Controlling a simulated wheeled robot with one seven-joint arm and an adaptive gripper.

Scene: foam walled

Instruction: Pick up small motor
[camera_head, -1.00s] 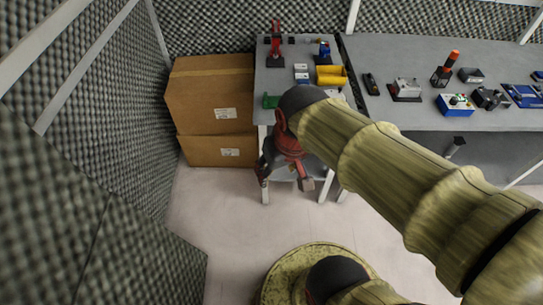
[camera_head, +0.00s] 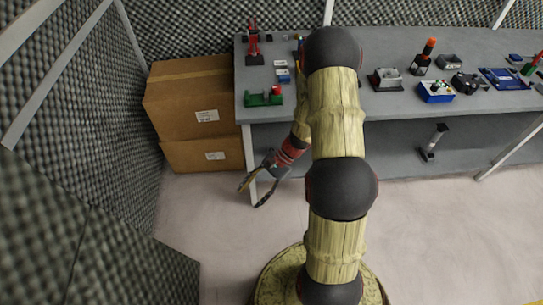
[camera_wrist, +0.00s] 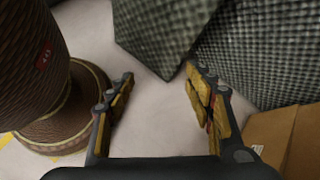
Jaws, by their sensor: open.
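My gripper (camera_head: 251,196) hangs below and in front of the left end of the grey workbench (camera_head: 300,107), with its fingers pointing down-left. In the wrist view its two fingers (camera_wrist: 158,76) are spread wide with nothing between them. I cannot pick out the small motor with certainty. A grey block on a dark base (camera_head: 386,78) and a dark device (camera_head: 465,84) stand on the bench, too small to identify. My arm hides part of the bench's middle.
Two stacked cardboard boxes (camera_head: 200,95) stand left of the bench. A green part with a red top (camera_head: 264,97) and a red stand (camera_head: 253,45) are at its left end. A blue box with buttons (camera_head: 436,92) is to the right. Foam walls (camera_head: 75,110) enclose the left side.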

